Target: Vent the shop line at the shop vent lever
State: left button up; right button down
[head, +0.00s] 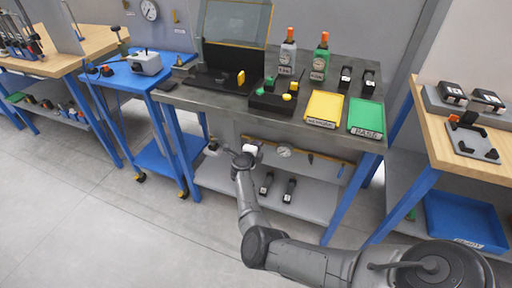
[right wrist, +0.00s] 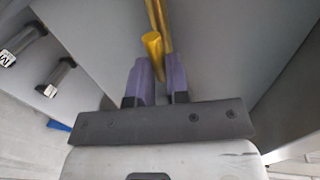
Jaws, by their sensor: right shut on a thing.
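The yellow shop vent lever (right wrist: 152,45) shows in the right wrist view, beside a yellow pipe (right wrist: 163,18). My right gripper (right wrist: 160,78) has its two purple fingers on either side of the lever and is shut on it. In the head view my right arm reaches to under the front edge of the dark workbench, where the right gripper (head: 240,158) is small and the lever cannot be made out. The yellow shop line (head: 320,157) runs under the bench top with a round gauge (head: 284,151) on it. My left gripper is not in view.
The dark workbench (head: 225,101) overhangs the line. It carries a yellow tray (head: 324,106), a green tray (head: 366,116) and two gauge bottles. Its lower shelf (head: 225,181) holds two dark items. A blue cart (head: 120,77) stands left. The grey floor in front is clear.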

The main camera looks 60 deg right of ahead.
jog(key=shift+f, duration=0.15)
jog(key=c, duration=1.1)
grip_release()
jog(key=p+v, duration=0.5)
jog(key=v, duration=0.9)
jog(key=shift+d, duration=0.1)
jog(key=shift+w, duration=0.1)
